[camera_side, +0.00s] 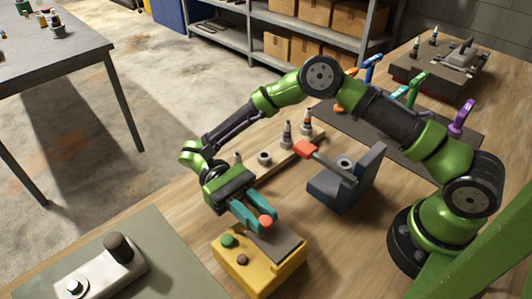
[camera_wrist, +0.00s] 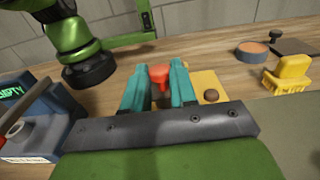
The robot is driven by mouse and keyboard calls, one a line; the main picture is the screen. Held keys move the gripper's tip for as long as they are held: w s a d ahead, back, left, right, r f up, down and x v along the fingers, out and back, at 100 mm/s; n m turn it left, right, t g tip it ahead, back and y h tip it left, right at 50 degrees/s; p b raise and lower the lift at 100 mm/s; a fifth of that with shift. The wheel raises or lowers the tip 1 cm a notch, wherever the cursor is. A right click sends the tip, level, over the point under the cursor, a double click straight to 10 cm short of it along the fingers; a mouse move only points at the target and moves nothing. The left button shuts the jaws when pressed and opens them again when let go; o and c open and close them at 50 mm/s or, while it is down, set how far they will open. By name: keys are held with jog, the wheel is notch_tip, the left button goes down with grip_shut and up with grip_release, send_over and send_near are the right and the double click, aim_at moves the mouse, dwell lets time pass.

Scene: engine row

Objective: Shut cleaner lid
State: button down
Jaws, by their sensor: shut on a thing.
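A yellow box (camera_side: 262,266) stands at the front of the wooden bench, with a dark grey panel (camera_side: 284,240) on its top, a green button and a brown knob. My gripper (camera_side: 257,220) has its teal fingers shut on a red-orange knob (camera_side: 266,221) above this box. The wrist view shows the red knob (camera_wrist: 158,73) between the fingers, and the brown knob (camera_wrist: 211,96) to their right. A blue-grey box (camera_side: 340,190) with a red-ended lever stands behind and right; its display reads "EMPTY" in the wrist view (camera_wrist: 12,93). I cannot tell which box is the cleaner.
A wooden strip (camera_side: 272,160) with bottles lies behind my gripper. A grey device with a black knob (camera_side: 118,246) sits on a mat at front left. A dark mat (camera_side: 345,122) with coloured tools lies behind. The wrist view shows a small yellow holder (camera_wrist: 291,72) at right.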

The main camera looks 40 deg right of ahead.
jog(key=shift+w+f+g, duration=0.15)
jog(key=shift+f+g, duration=0.2)
jog(key=shift+g, duration=0.15)
jog(key=c, duration=0.9)
grip_release()
